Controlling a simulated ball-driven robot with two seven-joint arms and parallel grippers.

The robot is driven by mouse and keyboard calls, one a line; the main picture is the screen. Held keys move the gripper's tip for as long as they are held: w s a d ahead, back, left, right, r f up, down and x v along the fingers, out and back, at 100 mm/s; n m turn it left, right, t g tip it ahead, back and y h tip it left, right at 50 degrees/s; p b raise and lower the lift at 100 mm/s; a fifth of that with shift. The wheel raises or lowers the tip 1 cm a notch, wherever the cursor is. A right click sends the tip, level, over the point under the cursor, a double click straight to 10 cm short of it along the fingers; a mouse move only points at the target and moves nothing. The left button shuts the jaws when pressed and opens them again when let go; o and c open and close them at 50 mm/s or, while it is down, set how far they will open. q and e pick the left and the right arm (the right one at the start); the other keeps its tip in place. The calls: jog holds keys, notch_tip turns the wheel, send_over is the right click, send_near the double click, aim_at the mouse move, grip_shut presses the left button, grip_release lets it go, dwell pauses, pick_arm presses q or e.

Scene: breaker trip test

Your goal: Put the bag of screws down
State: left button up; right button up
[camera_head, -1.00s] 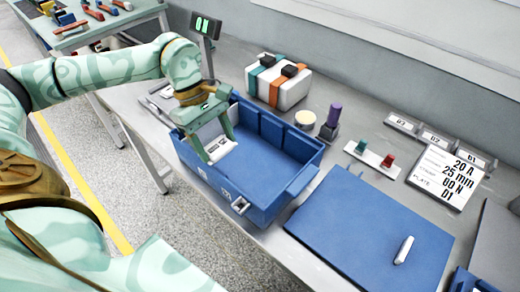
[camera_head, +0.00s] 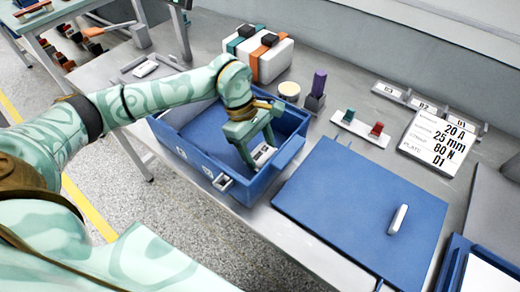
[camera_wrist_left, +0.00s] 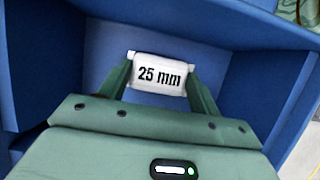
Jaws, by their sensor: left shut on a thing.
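The bag of screws (camera_head: 263,154) is a small white packet. In the left wrist view the packet (camera_wrist_left: 160,74) carries the print "25 mm". My left gripper (camera_head: 257,150) points down inside the open blue bin (camera_head: 232,190), in its right half, and is shut on the bag. In the left wrist view the fingers (camera_wrist_left: 161,82) sit at both sides of the bag, with blue bin walls around. I cannot tell whether the bag touches the bin floor. My right gripper is not in view.
A flat blue lid (camera_head: 360,205) with a white handle lies right of the bin. Behind stand a white case (camera_head: 262,60) with straps, a purple-handled stamp (camera_head: 318,88), a plate with green and red switches (camera_head: 360,128), and a label card (camera_head: 438,140).

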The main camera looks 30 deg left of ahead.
pick_arm(q)
jog(key=shift+f, duration=0.45)
jog(key=shift+r, duration=0.1)
jog(key=o, duration=1.1)
jog(key=p+v, duration=0.3)
jog(key=v, duration=0.9)
jog(key=shift+a, duration=0.1)
